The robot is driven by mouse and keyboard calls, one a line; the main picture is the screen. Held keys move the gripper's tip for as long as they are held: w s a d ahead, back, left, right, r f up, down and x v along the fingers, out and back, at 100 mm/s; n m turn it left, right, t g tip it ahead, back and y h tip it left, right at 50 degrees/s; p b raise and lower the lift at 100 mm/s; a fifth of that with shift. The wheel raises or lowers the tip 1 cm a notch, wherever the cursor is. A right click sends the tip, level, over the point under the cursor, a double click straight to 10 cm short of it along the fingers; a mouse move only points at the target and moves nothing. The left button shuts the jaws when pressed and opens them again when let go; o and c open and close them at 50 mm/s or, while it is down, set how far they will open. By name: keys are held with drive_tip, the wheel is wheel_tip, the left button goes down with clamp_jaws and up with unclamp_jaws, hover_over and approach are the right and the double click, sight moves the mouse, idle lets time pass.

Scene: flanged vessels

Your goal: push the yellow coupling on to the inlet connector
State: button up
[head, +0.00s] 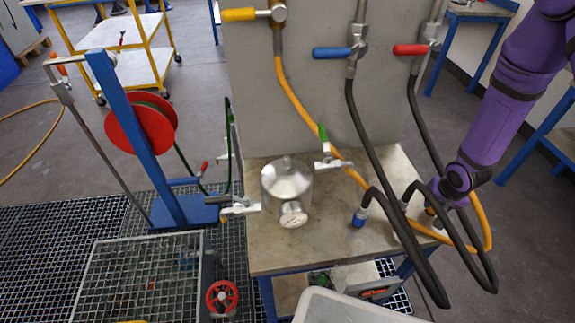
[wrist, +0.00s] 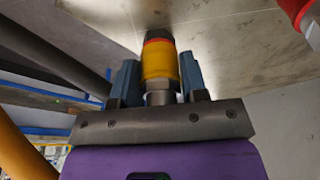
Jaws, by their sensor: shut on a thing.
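The yellow coupling (wrist: 158,62) stands between the two blue-grey fingers of my gripper (wrist: 160,80) in the wrist view, with a red ring and a dark end. My gripper is shut on it. In the head view my gripper (head: 440,212) is low over the right side of the bench, partly hidden by black hoses. I cannot tell which is the inlet connector.
The orange hose (head: 293,97) hangs from the yellow-handled valve (head: 240,14) and loops right. Black hoses (head: 366,130) cross between vessel and gripper. A blue coupling (head: 359,217) rests on the bench top (head: 300,258). A grey panel (head: 310,110) stands behind.

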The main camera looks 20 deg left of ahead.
drive_tip(key=shift+s+f, duration=0.1)
drive_tip(key=shift+f, duration=0.05)
drive_tip(key=shift+r, duration=0.3)
drive_tip(key=shift+w+v, duration=0.2)
drive_tip(key=shift+v, duration=0.8)
drive_tip(key=shift+w+v, duration=0.25)
drive_tip(key=shift+v, duration=0.75)
drive_tip(key=shift+w+r, duration=0.1)
drive_tip(key=shift+w, duration=0.05)
